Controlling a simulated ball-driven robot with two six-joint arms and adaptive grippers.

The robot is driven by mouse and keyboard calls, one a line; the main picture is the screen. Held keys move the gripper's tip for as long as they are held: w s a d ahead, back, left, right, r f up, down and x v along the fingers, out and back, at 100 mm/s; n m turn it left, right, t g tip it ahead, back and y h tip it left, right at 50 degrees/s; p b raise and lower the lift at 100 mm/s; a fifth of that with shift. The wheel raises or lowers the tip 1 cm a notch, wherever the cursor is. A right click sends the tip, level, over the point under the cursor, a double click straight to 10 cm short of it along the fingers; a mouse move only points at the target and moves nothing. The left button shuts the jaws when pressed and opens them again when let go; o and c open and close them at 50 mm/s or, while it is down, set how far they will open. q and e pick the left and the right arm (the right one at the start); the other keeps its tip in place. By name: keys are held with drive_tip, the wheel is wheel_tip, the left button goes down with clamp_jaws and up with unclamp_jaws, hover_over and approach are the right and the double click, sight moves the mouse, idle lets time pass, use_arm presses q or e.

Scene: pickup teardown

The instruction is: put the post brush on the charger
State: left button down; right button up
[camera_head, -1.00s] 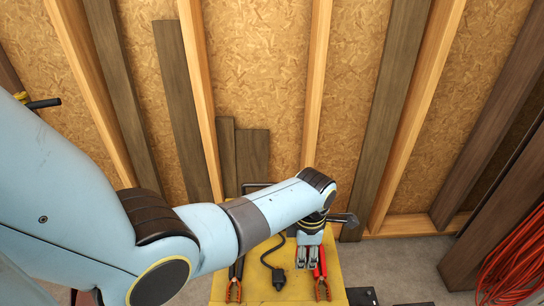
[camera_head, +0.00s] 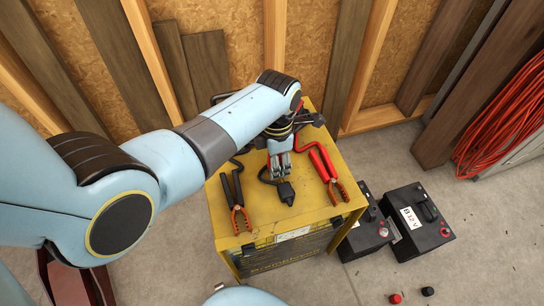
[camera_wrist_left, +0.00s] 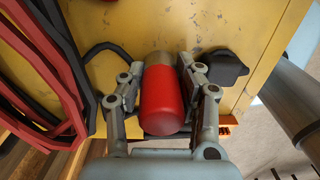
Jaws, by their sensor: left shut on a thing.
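The post brush (camera_wrist_left: 163,100) is a red cylinder with a tan end, between the fingers of my left gripper in the left wrist view. My left gripper (camera_head: 281,176) is shut on it, over the top of the yellow charger (camera_head: 222,205). The charger also shows in the left wrist view (camera_wrist_left: 215,25). The brush's tan end points at the yellow top; I cannot tell whether it touches. My right gripper is not in view.
A black-handled clamp (camera_head: 238,200), a red clamp (camera_head: 325,170) and a black plug (camera_head: 286,193) lie on the charger's top around my gripper. Two black batteries (camera_head: 370,228) (camera_head: 418,222) stand on the floor to the right. Red cable (camera_head: 510,120) hangs at the far right.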

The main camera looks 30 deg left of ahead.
use_arm(q)
drive_tip(key=shift+w+d+r, duration=0.1)
drive_tip(key=shift+d+r, duration=0.1)
drive_tip(key=shift+d, duration=0.05)
drive_tip(key=shift+f, duration=0.25)
drive_tip(key=c, duration=1.2)
unclamp_jaws()
drive_tip(key=shift+a, duration=0.1)
drive_tip(key=shift+c, duration=0.2)
drive_tip(key=o, duration=0.3)
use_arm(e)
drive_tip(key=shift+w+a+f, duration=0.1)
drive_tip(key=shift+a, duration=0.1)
use_arm(q)
drive_tip(key=shift+r, duration=0.1)
